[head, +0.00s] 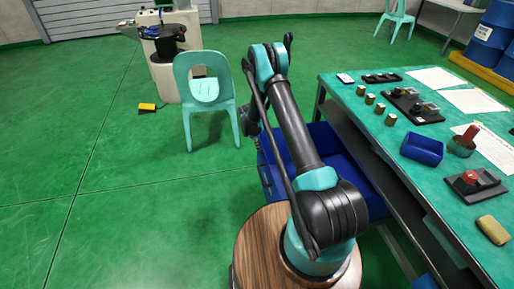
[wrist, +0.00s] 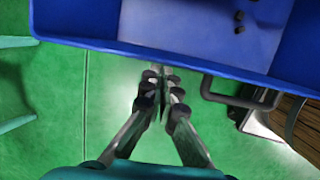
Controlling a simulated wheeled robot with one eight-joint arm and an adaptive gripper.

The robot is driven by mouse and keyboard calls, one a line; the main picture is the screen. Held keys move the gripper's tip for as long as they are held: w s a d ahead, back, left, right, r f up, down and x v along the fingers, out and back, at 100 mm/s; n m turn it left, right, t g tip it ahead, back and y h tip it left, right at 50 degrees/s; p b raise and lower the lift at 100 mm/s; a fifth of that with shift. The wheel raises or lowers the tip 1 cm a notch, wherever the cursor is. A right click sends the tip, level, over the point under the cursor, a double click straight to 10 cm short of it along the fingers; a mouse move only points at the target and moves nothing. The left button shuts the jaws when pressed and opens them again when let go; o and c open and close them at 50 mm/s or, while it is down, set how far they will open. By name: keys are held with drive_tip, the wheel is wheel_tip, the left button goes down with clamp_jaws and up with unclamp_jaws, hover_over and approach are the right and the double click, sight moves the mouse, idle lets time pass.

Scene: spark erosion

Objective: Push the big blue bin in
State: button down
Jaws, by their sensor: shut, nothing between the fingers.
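The big blue bin (head: 338,146) sits low at the table's left side, partly beneath the tabletop and sticking out toward the open floor. My arm crosses in front of it and hides its middle. In the wrist view, the bin's rim (wrist: 190,55) spans the top, with a few small dark pieces inside. My gripper (wrist: 160,74) is shut and empty, with its fingertips close to the bin's near rim in that picture. I cannot tell whether they touch it. In the head view my gripper is mostly hidden behind the arm.
A teal chair (head: 206,92) stands left of the bin. The green table (head: 375,95) on the right carries blocks, a small blue tray (head: 422,149) and papers. A dark bar (wrist: 238,98) shows below the bin in the wrist view.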

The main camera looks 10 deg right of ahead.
drive_tip(key=shift+d, duration=0.1)
drive_tip(key=w+d, duration=0.2)
drive_tip(key=d, duration=1.7)
drive_tip(key=w+d, duration=0.2)
drive_tip(key=d, duration=1.8)
drive_tip(key=shift+w+d, duration=0.2)
drive_tip(key=shift+w, duration=0.15)
